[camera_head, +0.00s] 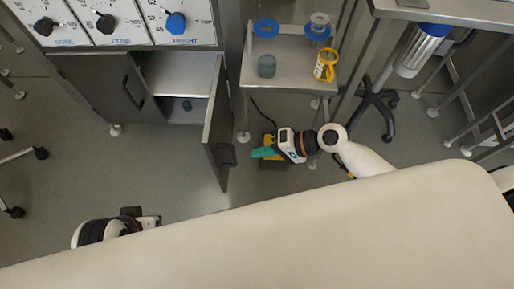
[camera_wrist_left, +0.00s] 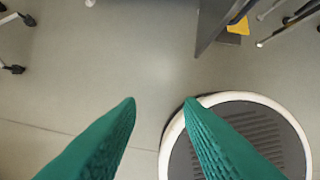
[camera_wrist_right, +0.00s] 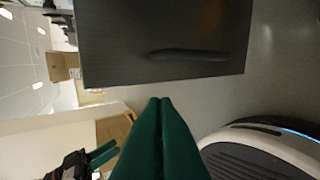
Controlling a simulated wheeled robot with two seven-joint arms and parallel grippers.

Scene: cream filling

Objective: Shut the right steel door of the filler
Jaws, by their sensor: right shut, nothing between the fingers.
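The filler (camera_head: 130,22) stands at the upper left with control knobs on its front. Its right steel door (camera_head: 218,130) stands open, swung out toward me, with a dark handle near its free edge. The door panel fills the top of the right wrist view (camera_wrist_right: 165,45). My right gripper (camera_head: 257,153) is shut and empty, just right of the door; I cannot tell whether it touches. Its green fingers (camera_wrist_right: 160,105) meet in the right wrist view. My left gripper's fingers (camera_wrist_left: 160,100) are apart and empty over the floor.
A steel cart (camera_head: 285,75) holding blue and yellow parts stands right of the door. Wheeled legs (camera_head: 375,105) stand further right. Floor left of the door is clear.

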